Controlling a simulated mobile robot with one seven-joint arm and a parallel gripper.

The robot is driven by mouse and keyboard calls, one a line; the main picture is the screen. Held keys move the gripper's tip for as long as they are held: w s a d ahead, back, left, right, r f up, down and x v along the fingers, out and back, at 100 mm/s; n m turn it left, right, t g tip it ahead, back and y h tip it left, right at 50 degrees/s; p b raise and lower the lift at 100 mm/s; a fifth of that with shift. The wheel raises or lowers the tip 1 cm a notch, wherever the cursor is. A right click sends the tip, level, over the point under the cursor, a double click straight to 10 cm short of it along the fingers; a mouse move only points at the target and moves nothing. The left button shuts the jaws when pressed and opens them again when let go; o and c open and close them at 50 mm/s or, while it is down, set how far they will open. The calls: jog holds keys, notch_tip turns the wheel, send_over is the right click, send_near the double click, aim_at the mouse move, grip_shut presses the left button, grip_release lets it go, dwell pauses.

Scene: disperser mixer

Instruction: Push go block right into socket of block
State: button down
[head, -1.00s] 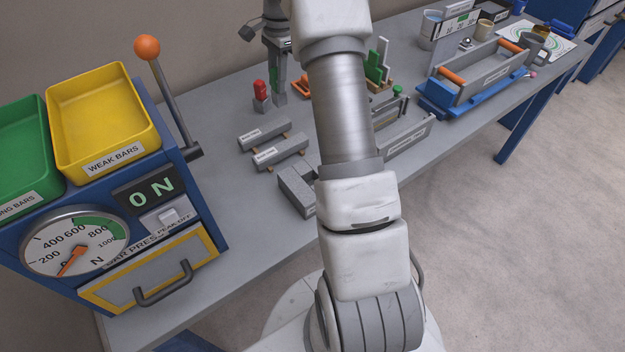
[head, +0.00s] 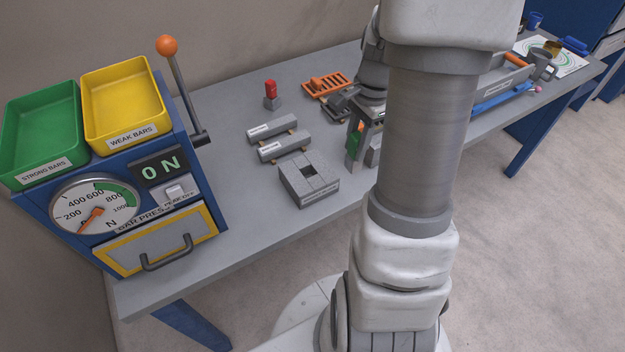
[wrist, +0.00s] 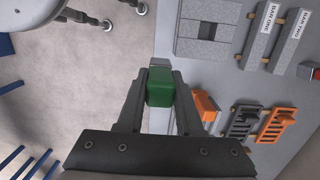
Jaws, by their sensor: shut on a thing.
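The go block (wrist: 160,92) has a green grip part with a grey end beyond it. My gripper (wrist: 160,86) is shut on the green part in the wrist view. In the head view the green part (head: 353,145) shows at my gripper (head: 362,147), right of the socket block and apart from it. The grey socket block (head: 309,186) lies on the bench with a dark square socket in its top. It also shows in the wrist view (wrist: 190,45), up and right of the go block. Whether the go block touches the bench is unclear.
Two grey bars (head: 272,127) lie on supports behind the socket block. A red-topped grey block (head: 272,102) stands farther back, beside an orange slotted rack (head: 326,84). The blue bar press (head: 165,205) stands left. Bare bench lies between press and socket block.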

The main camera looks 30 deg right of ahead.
jog(key=shift+w+a+f, duration=0.15)
jog(key=shift+a+f, duration=0.1)
jog(key=shift+a, duration=0.05)
jog(key=shift+w+a+f+p, duration=0.25)
jog(key=shift+w+a+f, duration=0.8)
jog(key=shift+w+f, duration=0.6)
jog(key=shift+w+a+f+p, duration=0.2)
jog(key=shift+w+a+f, duration=1)
jog(key=shift+f, duration=0.65)
jog(key=shift+w+a+f+p, duration=0.25)
jog(key=shift+w+a+f, duration=0.6)
jog(key=shift+w+f, duration=0.85)
jog(key=shift+f, duration=0.15)
jog(key=c, duration=0.6)
grip_release()
jog(key=shift+o, duration=0.2)
